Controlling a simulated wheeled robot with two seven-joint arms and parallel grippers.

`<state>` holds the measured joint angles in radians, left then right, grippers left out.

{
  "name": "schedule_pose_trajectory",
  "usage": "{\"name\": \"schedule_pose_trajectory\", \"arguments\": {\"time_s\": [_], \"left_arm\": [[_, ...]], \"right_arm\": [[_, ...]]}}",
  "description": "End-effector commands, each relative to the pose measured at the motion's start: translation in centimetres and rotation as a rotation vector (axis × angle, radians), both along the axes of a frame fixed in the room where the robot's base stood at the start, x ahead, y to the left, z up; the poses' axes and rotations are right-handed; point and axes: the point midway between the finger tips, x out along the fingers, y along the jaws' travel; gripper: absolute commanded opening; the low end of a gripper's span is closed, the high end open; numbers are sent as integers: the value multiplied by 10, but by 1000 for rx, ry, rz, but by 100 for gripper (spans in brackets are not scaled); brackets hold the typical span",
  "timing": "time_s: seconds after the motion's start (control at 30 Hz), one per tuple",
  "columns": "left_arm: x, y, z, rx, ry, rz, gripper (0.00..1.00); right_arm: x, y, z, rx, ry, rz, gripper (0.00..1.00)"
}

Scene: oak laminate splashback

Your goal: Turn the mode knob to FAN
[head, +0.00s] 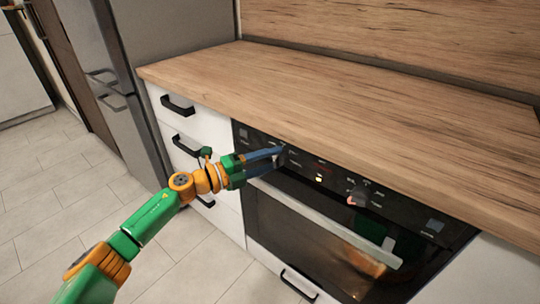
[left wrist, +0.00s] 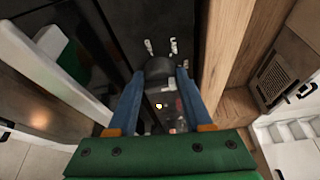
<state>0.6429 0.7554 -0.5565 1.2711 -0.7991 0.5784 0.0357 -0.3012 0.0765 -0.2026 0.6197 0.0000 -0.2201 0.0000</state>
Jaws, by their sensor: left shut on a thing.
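The black oven control panel (head: 318,172) runs below the worktop edge. What appears to be the mode knob is the dark round knob on its left part, seen in the left wrist view (left wrist: 158,70) between the fingers. White markings (left wrist: 173,46) lie around it, too small and blurred to read, so I cannot tell its setting. My left gripper (head: 278,155) reaches in from the left, its blue fingers closed on the knob's sides; they also show in the left wrist view (left wrist: 158,84). The fingers largely hide the knob in the head view. My right gripper is not in view.
A second knob (head: 358,195) sits further right on the panel, with a small lit display (head: 319,179) between. The oven handle (head: 330,225) runs just below. The wooden worktop (head: 340,100) above is bare. White drawers (head: 190,125) with black handles stand left of the oven.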

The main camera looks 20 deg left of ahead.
Motion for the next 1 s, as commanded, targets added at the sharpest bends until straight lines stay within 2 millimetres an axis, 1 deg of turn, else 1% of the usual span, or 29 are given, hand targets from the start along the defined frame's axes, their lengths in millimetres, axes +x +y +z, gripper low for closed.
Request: {"name": "schedule_pose_trajectory", "arguments": {"time_s": [0.03,0.2,0.73,0.77,0.8,0.83,0.87,1.0], "left_arm": [[0,0,2,16,-5,-1,0],[0,0,1,55,-19,0,0],[0,0,0,72,-25,0,0],[0,0,0,72,-25,0,58],[0,0,0,72,-25,0,69],[0,0,0,72,-25,0,77],[0,0,0,71,-26,0,80],[0,0,0,70,-25,0,80]], "right_arm": [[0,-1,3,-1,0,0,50],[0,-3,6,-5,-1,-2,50],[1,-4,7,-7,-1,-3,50],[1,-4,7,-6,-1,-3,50],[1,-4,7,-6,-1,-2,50],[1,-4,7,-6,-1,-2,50],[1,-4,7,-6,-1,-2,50],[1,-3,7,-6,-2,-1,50]]}}
